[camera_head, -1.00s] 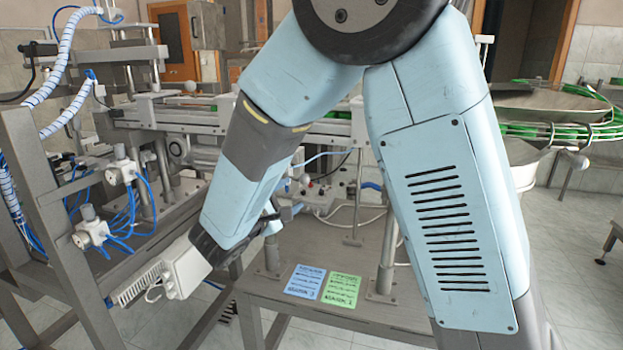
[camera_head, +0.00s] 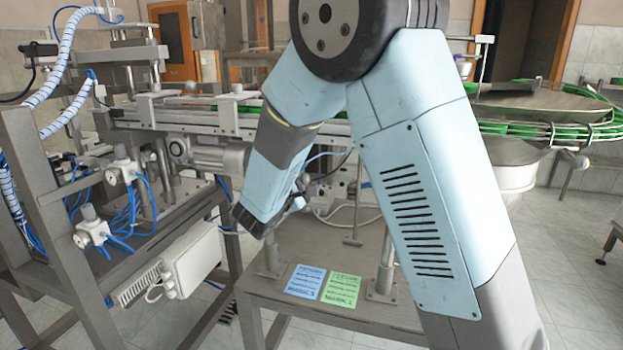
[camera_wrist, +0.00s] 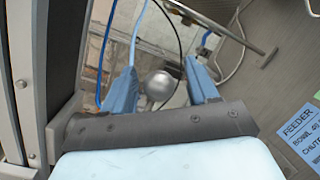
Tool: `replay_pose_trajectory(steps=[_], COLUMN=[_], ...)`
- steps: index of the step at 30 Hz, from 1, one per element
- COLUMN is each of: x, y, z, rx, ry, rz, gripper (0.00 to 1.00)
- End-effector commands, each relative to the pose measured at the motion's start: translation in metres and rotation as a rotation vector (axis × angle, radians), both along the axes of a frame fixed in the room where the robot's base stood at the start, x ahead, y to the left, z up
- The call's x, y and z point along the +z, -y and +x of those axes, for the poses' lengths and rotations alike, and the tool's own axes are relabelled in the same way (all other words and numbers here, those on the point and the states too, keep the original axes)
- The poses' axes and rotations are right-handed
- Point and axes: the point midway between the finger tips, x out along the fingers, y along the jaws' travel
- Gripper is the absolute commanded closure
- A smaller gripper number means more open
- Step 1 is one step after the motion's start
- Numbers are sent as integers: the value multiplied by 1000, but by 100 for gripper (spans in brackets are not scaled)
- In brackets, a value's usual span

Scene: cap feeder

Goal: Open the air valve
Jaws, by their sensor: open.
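In the wrist view a round silver-grey knob (camera_wrist: 160,85) shows between the two blue fingers of my gripper (camera_wrist: 160,68). The fingers are apart, one on each side of the knob; I cannot tell whether they touch it. Whether this knob belongs to the air valve is not clear. In the head view my gripper (camera_head: 298,203) is small and partly hidden by my forearm, in front of the machine's underside. A grey ball (camera_head: 304,180) shows just above it there. No handle plainly marked as an air valve is visible.
White pneumatic fittings (camera_head: 122,172) with blue tubes sit on the left frame. A white box (camera_head: 192,255) is below them. A blue card (camera_head: 306,281) and a green card (camera_head: 342,289) lie on the grey table (camera_head: 330,312) between metal posts. Blue and black tubes pass near my fingers.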

Motion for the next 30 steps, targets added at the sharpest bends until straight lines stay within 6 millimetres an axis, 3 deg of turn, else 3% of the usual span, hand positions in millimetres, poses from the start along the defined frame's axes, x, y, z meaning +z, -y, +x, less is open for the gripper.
replay_pose_trajectory(steps=[6,15,30], x=[0,0,0], y=[8,9,9], z=[12,13,12], rx=[-1,-1,-1], ry=[-1,-1,-1], rz=[-1,-1,-1], gripper=[41,42,90])
